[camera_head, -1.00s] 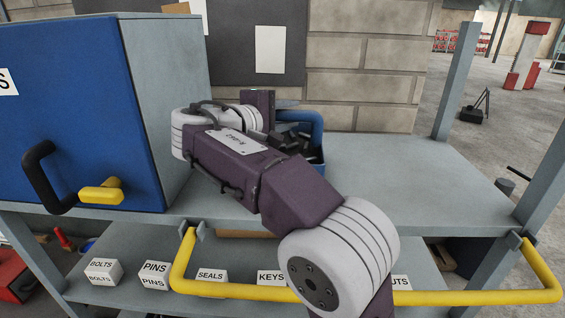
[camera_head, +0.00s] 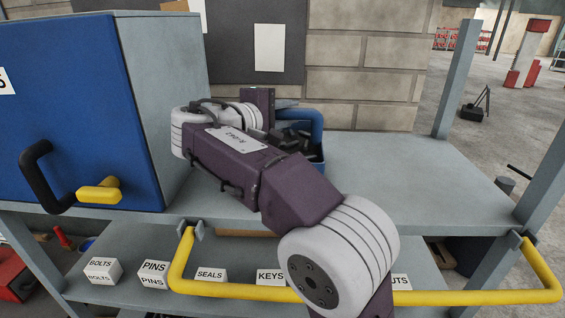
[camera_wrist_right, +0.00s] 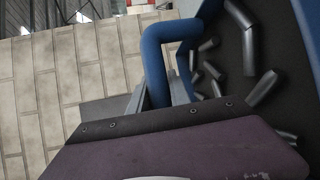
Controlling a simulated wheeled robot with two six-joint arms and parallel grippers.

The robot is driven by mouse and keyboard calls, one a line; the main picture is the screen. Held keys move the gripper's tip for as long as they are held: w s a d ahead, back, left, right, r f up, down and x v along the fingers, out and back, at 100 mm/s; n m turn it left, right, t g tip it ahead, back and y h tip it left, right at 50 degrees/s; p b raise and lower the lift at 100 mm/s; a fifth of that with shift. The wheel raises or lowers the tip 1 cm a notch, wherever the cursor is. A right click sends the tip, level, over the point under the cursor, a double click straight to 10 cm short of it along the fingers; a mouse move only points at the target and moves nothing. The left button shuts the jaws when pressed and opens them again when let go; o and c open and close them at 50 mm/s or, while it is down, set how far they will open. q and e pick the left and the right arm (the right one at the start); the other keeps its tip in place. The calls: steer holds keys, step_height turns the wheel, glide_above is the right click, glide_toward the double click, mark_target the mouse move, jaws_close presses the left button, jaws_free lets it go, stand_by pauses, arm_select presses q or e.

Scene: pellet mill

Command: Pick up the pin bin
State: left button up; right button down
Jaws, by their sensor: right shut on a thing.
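The pin bin (camera_head: 318,157) is blue with an arched handle, and stands at the back of the grey shelf, partly hidden behind my right arm. Dark pieces show inside it. The right wrist view shows its blue handle (camera_wrist_right: 155,70), its blue wall (camera_wrist_right: 309,35) and several dark grey cylindrical pins (camera_wrist_right: 263,88) lying loose inside. My right gripper (camera_head: 285,104) is shut on the handle; its fingers (camera_wrist_right: 158,98) lie either side of it in the right wrist view. I cannot tell whether the bin touches the shelf. My left gripper is out of view.
A blue-fronted cabinet (camera_head: 75,110) with black and yellow handles stands to the left. The grey shelf top (camera_head: 420,180) is clear to the right, with a yellow rail (camera_head: 460,297) in front. Labelled white blocks (camera_head: 153,274) sit below. A brick wall (camera_head: 365,85) is behind.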

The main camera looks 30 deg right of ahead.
mark_target(289, 137)
steer(key=shift+f, duration=0.15)
stand_by(0.3)
steer(key=shift+d+r, duration=0.1)
steer(key=shift+r, duration=0.65)
step_height(289, 137, up, 9)
steer(key=p, duration=0.2)
steer(key=shift+w+d, duration=0.1)
steer(key=shift+f, duration=0.15)
